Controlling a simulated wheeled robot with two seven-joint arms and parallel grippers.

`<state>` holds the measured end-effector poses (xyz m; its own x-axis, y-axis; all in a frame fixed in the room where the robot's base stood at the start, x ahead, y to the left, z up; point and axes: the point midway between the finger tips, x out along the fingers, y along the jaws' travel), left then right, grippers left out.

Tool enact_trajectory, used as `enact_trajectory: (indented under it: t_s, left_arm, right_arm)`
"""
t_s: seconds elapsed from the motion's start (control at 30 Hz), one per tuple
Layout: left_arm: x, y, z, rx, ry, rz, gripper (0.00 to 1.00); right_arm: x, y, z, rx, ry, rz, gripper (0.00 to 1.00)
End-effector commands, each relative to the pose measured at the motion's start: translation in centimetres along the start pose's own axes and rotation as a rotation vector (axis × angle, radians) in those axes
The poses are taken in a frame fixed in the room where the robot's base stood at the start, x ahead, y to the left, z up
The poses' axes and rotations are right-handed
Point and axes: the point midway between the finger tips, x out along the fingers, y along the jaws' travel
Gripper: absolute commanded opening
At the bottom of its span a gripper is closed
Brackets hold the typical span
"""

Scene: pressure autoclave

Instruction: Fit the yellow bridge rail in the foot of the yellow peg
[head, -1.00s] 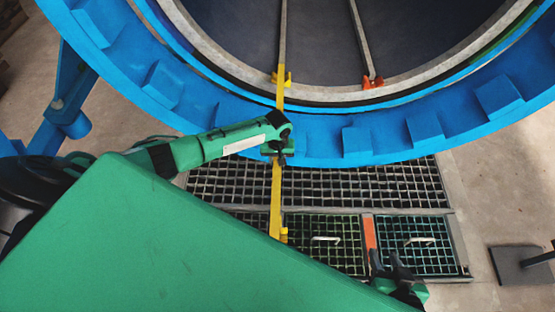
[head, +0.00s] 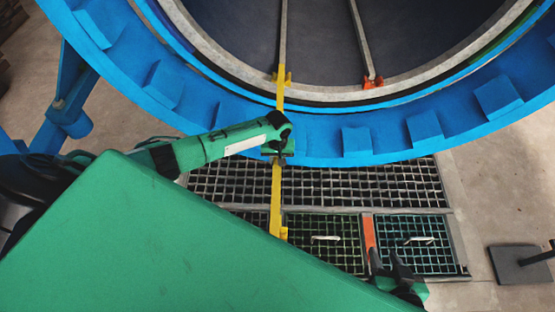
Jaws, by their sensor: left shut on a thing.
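The yellow bridge rail (head: 276,195) is a long narrow bar running from the autoclave mouth down over the floor grating. My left gripper (head: 279,157) is shut on it near its middle. The rail's far end meets a yellow fitting, the foot of the yellow peg (head: 282,78), at the end of the left inner rail; whether it is seated I cannot tell. The rail's near end shows a small yellow block (head: 283,233) beside it, partly hidden by my green body panel. My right gripper (head: 387,262) is at the lower right, apart from the rail, its two dark fingers spread.
The blue autoclave ring (head: 356,140) with square lugs curves across the top. An orange fitting (head: 373,82) ends the right inner rail. A dark plate (head: 520,264) stands on the floor at right.

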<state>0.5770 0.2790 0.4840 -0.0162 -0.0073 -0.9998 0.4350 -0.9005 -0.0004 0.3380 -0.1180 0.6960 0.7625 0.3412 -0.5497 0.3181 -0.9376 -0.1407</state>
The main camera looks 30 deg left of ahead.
Motion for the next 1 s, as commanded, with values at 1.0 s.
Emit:
enact_trajectory:
  t_s: [1.0]
  left_arm:
    - [-0.16, 0.14, -0.09, 0.000, 0.001, 0.002, 0.00]
  right_arm:
    - [-0.47, -0.12, -0.71, 0.000, 0.000, 0.000, 0.36]
